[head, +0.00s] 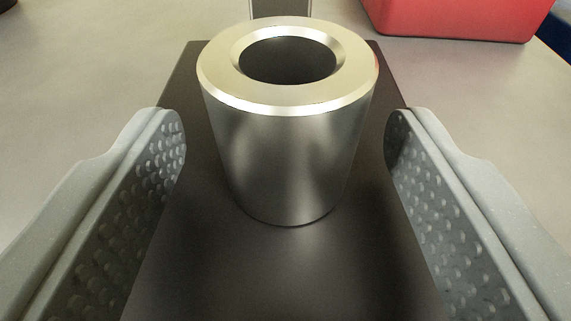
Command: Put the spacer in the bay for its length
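The spacer (288,150) is a shiny metal cylinder with a bevelled top rim and a round hole through its middle. It stands upright on a dark flat block or mat (290,275). My gripper (286,135) is open, with one dimpled grey finger to the left and one to the right of the spacer. A clear gap shows between each finger and the metal. The bays do not show in this view.
A red container (455,18) stands at the back right, with a dark blue edge (556,35) beside it. A small grey upright thing (280,8) is partly hidden behind the spacer.

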